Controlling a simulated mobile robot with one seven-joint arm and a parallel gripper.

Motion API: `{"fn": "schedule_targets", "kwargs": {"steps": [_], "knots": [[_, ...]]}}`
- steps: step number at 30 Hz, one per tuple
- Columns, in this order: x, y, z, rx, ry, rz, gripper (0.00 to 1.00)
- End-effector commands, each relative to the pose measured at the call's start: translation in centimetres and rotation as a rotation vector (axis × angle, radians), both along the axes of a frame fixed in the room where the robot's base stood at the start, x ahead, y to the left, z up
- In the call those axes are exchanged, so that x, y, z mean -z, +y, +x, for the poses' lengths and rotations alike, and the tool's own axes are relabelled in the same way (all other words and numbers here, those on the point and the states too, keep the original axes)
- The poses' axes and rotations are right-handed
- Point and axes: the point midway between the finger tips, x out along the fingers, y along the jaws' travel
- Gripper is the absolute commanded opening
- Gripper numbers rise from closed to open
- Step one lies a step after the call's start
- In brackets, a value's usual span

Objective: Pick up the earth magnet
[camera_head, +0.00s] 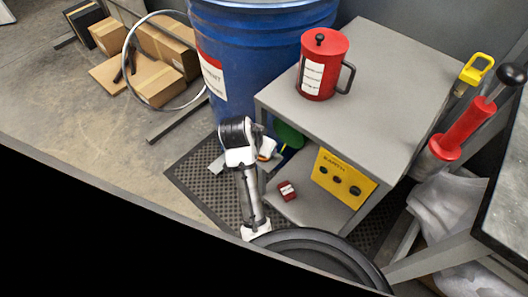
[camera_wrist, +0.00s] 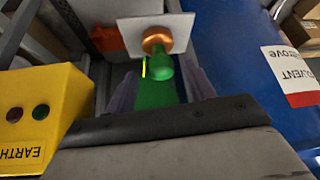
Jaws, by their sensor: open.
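A green piece with a round copper-coloured end (camera_wrist: 158,42) shows in the wrist view against a white plate (camera_wrist: 183,27); it looks like the earth magnet, though I cannot be sure. A small yellow strip is beside it. My gripper (camera_wrist: 161,88) is open, with its fingers on either side of a green area below this piece. I see no contact, and depth is unclear.
A blue drum (camera_head: 262,50) stands close behind my gripper. The grey cabinet top (camera_head: 385,90) carries a red can (camera_head: 322,65). A small red block (camera_head: 287,191) with a white label lies low in the cabinet. Cardboard boxes (camera_head: 160,50) and open floor are at left.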

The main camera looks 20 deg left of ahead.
Motion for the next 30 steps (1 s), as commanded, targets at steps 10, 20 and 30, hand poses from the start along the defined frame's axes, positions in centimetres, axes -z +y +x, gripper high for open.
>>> {"fn": "schedule_targets", "kwargs": {"steps": [10,20,30], "knots": [[3.8,-0.2,2.4,0.0,0.001,-0.001,0.54],[4.0,-0.2,2.5,0.0,0.0,0.0,0.43],[4.0,-0.2,2.5,0.0,0.001,0.0,0.0]]}}
